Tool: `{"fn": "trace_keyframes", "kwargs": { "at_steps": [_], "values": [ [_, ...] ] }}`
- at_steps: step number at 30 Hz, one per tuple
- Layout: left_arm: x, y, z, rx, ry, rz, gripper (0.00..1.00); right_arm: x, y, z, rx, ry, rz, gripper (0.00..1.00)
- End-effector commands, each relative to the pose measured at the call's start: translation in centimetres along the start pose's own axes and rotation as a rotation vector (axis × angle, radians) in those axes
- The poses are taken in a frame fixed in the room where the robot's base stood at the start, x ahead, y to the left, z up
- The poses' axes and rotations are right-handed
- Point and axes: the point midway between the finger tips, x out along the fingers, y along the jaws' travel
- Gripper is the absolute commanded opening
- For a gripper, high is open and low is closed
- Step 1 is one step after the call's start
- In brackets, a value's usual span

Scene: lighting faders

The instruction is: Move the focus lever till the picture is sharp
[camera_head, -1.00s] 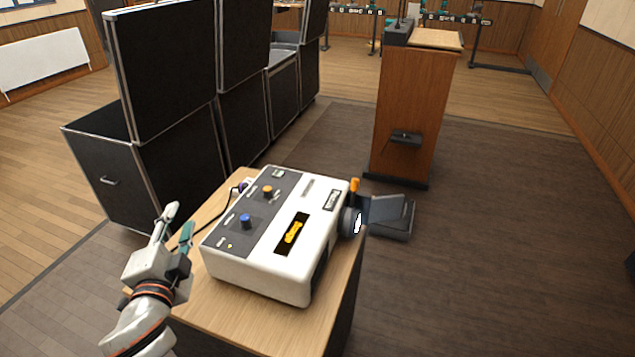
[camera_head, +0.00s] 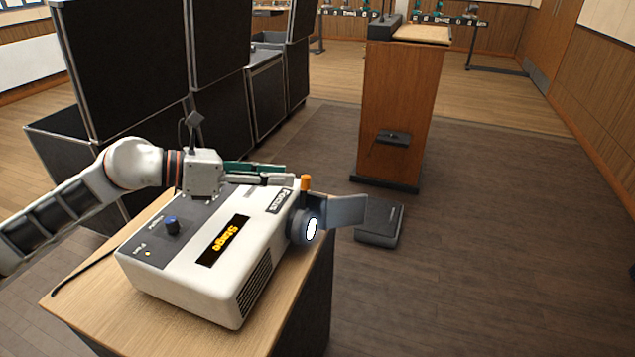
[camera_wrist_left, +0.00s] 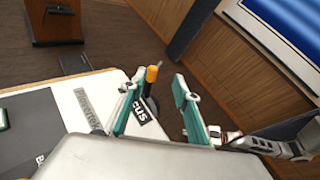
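The white projector (camera_head: 213,250) stands on a wooden table. Its focus lever, an orange knob (camera_head: 306,183), rises beside the lens (camera_head: 305,227) and the Focus label (camera_head: 279,201). My left gripper (camera_head: 291,175) reaches over the projector from the left, with its tips close to the knob. In the left wrist view the fingers (camera_wrist_left: 158,80) are apart, and the orange knob (camera_wrist_left: 152,73) appears between the tips, nearer the left finger; contact cannot be told. A blue screen (camera_wrist_left: 275,38) shows partly in the wrist view; its sharpness cannot be judged. Part of what looks like my right arm shows there, its fingers unclear.
Black cases (camera_head: 125,75) stand behind on the left. A wooden lectern (camera_head: 400,110) and a dark box (camera_head: 380,221) stand beyond the table. Floor at the right is clear.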

Motion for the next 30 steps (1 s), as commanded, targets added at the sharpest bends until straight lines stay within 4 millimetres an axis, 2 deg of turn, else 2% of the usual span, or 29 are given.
{"fn": "trace_keyframes", "kwargs": {
  "at_steps": [1, 5, 15, 21, 30],
  "values": [
    [-0.3, 0.8, -0.5, 0.012, 0.029, 0.013, 0.31, 0.1, -0.1, 0.2, 0.001, -0.001, -0.001, 0.0],
    [-0.1, 1.3, -1.0, 0.027, 0.062, 0.023, 0.31, 0.0, -0.1, 0.0, 0.003, 0.002, 0.0, 0.0],
    [4.7, 1.3, -1.1, 0.026, 0.061, 0.021, 0.31, -0.2, -0.7, 0.6, 0.009, -0.01, -0.007, 0.0],
    [6.7, 1.4, -1.3, 0.025, 0.06, 0.022, 0.31, -0.2, -0.8, 1.0, 0.008, -0.016, -0.009, 0.0],
    [7.1, 1.4, -1.3, 0.025, 0.06, 0.022, 0.31, -0.2, -0.6, 1.0, 0.004, -0.016, -0.007, 0.0]
  ]
}}
